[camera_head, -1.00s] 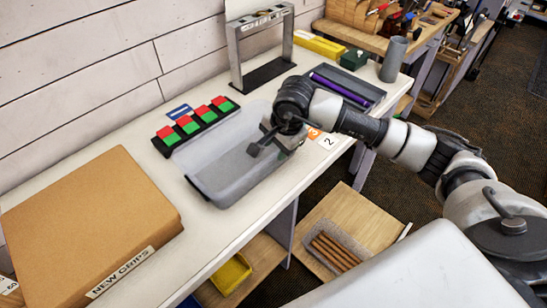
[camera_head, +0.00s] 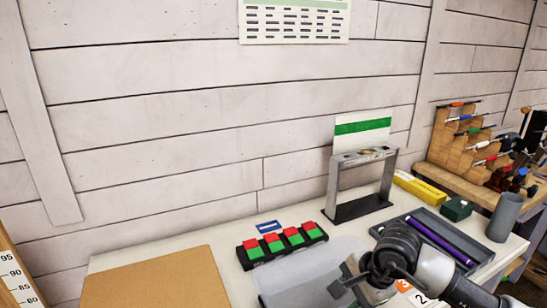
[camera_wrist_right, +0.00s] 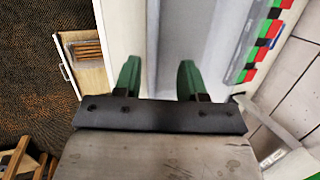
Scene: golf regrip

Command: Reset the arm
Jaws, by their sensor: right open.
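My right arm reaches in from the lower right of the head view. My left gripper is in neither view.
A black block with red and green pieces (camera_head: 283,243) sits behind the tray. A grey stand (camera_head: 361,180), a dark tray with a purple shaft (camera_head: 440,240) and a grey cup (camera_head: 503,217) stand to the right.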

